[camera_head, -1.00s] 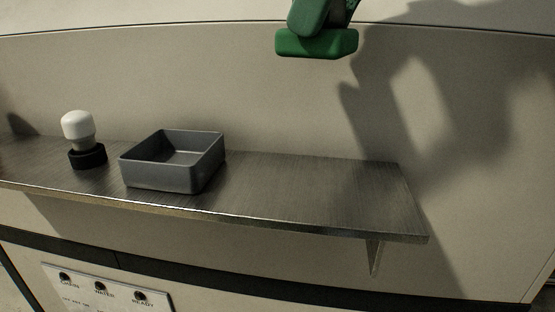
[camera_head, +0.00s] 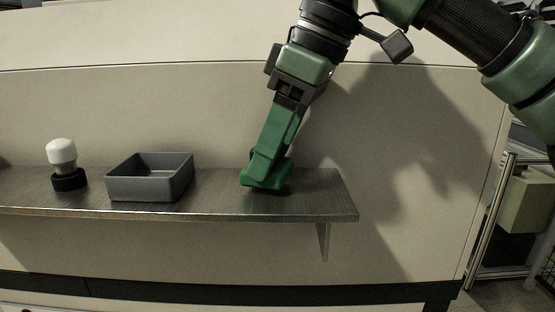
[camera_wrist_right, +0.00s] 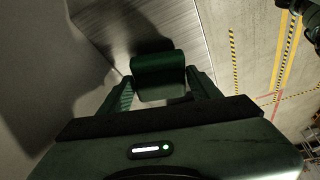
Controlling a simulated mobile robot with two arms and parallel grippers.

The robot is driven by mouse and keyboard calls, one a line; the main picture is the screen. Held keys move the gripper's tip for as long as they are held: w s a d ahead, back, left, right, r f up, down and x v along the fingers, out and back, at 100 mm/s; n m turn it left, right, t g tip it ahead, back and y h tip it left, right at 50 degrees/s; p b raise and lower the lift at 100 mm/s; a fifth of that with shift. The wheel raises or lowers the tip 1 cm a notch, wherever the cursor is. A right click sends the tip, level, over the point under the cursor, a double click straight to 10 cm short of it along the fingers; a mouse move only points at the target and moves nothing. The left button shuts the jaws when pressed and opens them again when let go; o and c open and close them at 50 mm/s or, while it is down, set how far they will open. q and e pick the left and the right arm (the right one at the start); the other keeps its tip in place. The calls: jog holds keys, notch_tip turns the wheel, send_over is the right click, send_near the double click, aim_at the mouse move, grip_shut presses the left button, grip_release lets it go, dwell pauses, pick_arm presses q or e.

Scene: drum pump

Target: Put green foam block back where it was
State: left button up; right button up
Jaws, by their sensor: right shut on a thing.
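The green foam block (camera_head: 266,180) is at the right part of the metal shelf (camera_head: 322,196). My right gripper (camera_head: 262,166) comes down from above and is shut on it. The block is at or just above the shelf top; I cannot tell whether it touches. In the right wrist view the green block (camera_wrist_right: 158,68) sits between the two fingers (camera_wrist_right: 160,88), with the shelf surface (camera_wrist_right: 112,25) beyond it. My left gripper is not in view.
A grey open tray (camera_head: 150,190) stands on the shelf left of the block. A white-topped piece in a black ring base (camera_head: 68,180) stands farther left. The shelf between tray and block is clear. A beige wall (camera_head: 200,105) rises behind.

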jog(key=shift+s+f, duration=0.15)
jog(key=shift+f, duration=0.25)
jog(key=shift+s+d+r, duration=0.1)
jog(key=shift+s+d, duration=0.2)
jog(key=shift+s, duration=0.35)
jog(key=shift+w, duration=0.3)
jog(key=o, duration=1)
jog(key=shift+w+a+f, duration=0.1)
jog(key=shift+w+f, duration=0.15)
jog(key=shift+c, duration=0.2)
jog(key=shift+o, duration=1.3)
jog(key=shift+w, duration=0.15)
jog(key=shift+s+r, duration=0.1)
jog(key=shift+s, duration=0.25)
jog(key=shift+d+r, duration=0.2)
jog(key=shift+r, duration=0.3)
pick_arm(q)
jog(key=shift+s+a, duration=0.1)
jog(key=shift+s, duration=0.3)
pick_arm(e)
jog(key=v, duration=1.1)
